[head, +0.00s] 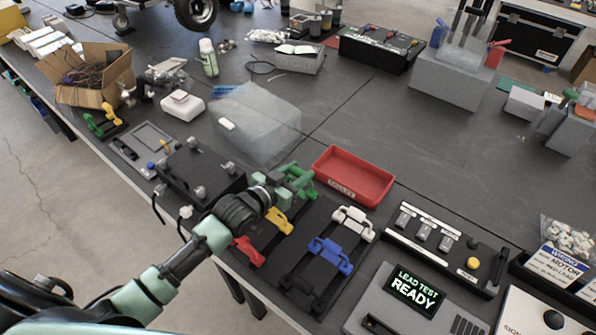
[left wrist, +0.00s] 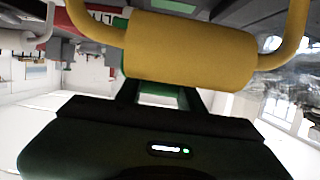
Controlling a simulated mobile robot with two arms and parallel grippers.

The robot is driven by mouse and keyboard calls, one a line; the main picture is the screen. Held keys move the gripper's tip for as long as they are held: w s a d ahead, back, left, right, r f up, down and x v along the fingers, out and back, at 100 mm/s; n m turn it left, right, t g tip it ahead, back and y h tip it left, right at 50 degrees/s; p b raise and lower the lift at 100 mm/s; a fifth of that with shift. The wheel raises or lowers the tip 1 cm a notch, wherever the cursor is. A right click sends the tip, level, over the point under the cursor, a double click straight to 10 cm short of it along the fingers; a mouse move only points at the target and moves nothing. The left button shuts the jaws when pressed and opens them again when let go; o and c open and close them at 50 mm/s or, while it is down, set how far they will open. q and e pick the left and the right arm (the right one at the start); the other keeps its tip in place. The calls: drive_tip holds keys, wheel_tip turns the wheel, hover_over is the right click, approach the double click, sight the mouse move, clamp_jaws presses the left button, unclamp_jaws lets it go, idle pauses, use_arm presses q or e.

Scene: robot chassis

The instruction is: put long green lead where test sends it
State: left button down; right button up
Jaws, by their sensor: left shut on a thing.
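A green lead (head: 297,180) with chunky green grips is at the far left end of a black rack (head: 305,225). My left gripper (head: 280,188) reaches in from the left and is shut on the green lead. The gripper's fingertips are mostly hidden by the wrist and the grips. In the left wrist view a yellow handle (left wrist: 190,50) fills the top, with bits of green (left wrist: 185,97) behind it. The lead tester's screen (head: 411,287) reads "LEAD TEST READY". My right gripper is not in view.
Red (head: 248,250), yellow (head: 278,221), white (head: 352,221) and blue (head: 330,255) leads sit close by on the rack. A red tray (head: 353,176) lies just behind. A black switch panel (head: 440,240) is to the right.

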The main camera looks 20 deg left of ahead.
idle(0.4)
use_arm(q)
drive_tip(key=shift+p, duration=0.7)
idle(1.0)
drive_tip(key=shift+f+b, duration=0.9)
drive_tip(key=shift+f, duration=0.3)
drive_tip(key=c, duration=0.8)
unclamp_jaws()
wheel_tip(320, 180, up, 20)
